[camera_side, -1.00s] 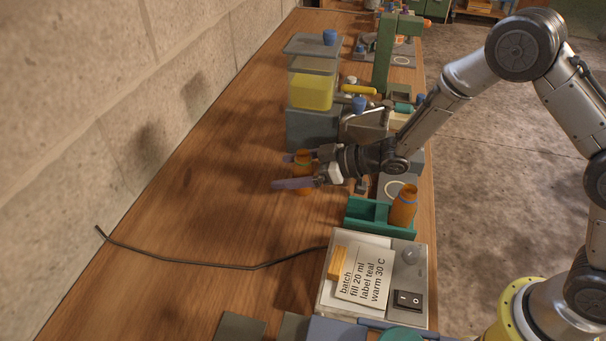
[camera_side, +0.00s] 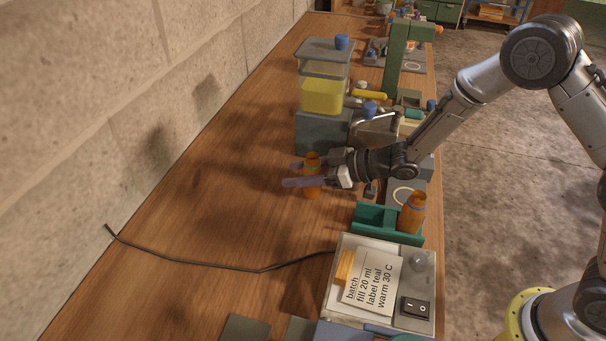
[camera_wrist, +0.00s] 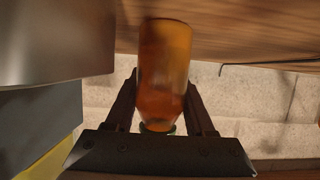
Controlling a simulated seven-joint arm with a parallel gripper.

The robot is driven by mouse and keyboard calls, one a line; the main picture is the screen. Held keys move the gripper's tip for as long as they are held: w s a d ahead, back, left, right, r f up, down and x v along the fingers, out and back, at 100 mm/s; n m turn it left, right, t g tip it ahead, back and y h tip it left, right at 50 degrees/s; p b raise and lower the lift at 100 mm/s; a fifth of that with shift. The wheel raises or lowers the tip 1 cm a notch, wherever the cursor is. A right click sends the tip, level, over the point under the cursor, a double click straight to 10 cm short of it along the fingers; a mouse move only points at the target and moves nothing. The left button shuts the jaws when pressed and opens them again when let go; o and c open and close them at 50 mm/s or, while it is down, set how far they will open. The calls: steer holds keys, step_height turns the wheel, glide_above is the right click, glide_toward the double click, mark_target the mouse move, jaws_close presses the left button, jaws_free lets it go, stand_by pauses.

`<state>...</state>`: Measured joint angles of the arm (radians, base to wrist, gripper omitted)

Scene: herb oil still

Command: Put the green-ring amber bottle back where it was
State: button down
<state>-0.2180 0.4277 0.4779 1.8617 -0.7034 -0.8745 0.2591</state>
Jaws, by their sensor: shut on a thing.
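The amber bottle (camera_side: 313,161) is held between the fingers of my gripper (camera_side: 299,174), which is shut on it. It stands upright, with its neck above the fingers and its lower end below them. The wrist view shows the same bottle (camera_wrist: 163,68) upside down in the picture, with a green ring at its neck and its base towards the wooden bench. I cannot tell whether the base touches the bench. The rack's left part looks empty.
A grey stand with a yellow-filled tank (camera_side: 322,97) is just behind my gripper. A switch box (camera_side: 412,320) with a batch card (camera_side: 371,281) is in front of the rack. A dark cable (camera_side: 215,267) crosses the bench (camera_side: 200,225). The bench left of my gripper is clear.

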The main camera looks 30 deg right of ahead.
steer(key=shift+r, duration=0.75)
steer(key=s+d+r, duration=0.6)
steer(key=s+r, duration=0.6)
steer(key=w+d+r+m+t+h, duration=0.2)
steer(key=d+m+h, duration=0.2)
steer(key=d, duration=0.4)
steer(key=w+d+r+m+t+h, duration=0.2)
steer(key=d+m+h, duration=0.3)
steer(key=d, duration=0.3)
steer(key=shift+w+d+r+h, duration=0.25)
steer(key=shift+r+h, duration=0.05)
steer(key=shift+r, duration=0.4)
